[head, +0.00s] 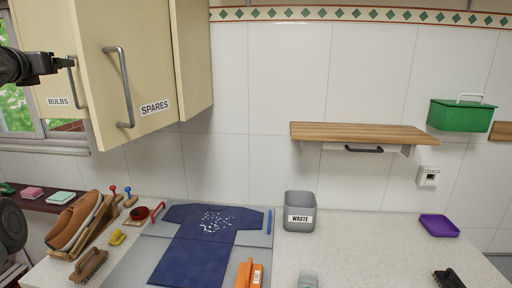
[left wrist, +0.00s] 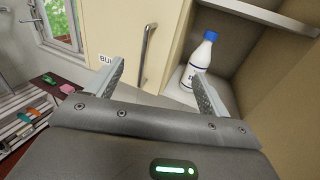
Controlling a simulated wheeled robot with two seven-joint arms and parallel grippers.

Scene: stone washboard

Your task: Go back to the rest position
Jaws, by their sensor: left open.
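My left gripper (head: 62,62) is at the upper left in the head view, by the handle (head: 75,82) of the cabinet door labelled BULBS. In the left wrist view its two fingers (left wrist: 158,72) are apart with nothing between them. That view also shows the BULBS door (left wrist: 125,30) with its upright handle (left wrist: 147,52). To the right is an open cabinet space with a white bottle with a blue cap (left wrist: 202,58) standing on its floor. In the head view the door labelled SPARES (head: 130,75) hides the cabinet's inside.
A wooden shelf (head: 360,132) and green box (head: 461,116) are on the wall. The right counter is mostly clear.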

